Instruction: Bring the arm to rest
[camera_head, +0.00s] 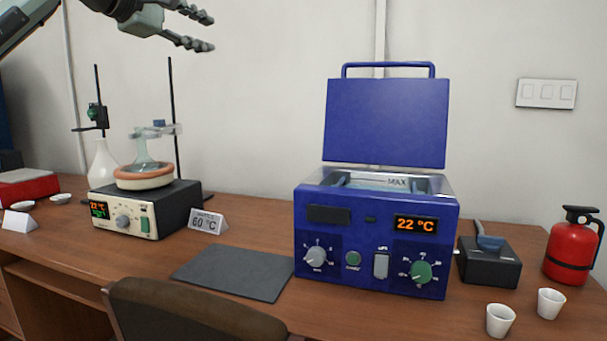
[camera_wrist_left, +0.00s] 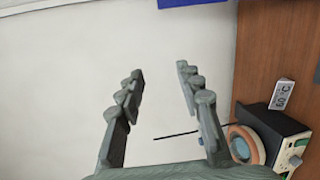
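My left gripper (camera_head: 203,30) is high at the upper left of the head view, in front of the wall and above the hotplate. Its two fingers are apart with nothing between them. The left wrist view shows the same open fingers (camera_wrist_left: 160,95) against the bare wall. My right gripper is in neither view.
A blue water bath (camera_head: 325,215) with its lid (camera_head: 387,122) raised reads 22 °C. A hotplate (camera_head: 145,210) holds a flask (camera_head: 147,172) beside stand rods. A grey mat (camera_head: 235,272), a red extinguisher (camera_head: 573,250), two white cups (camera_head: 500,320) and a chair (camera_head: 185,312) are around.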

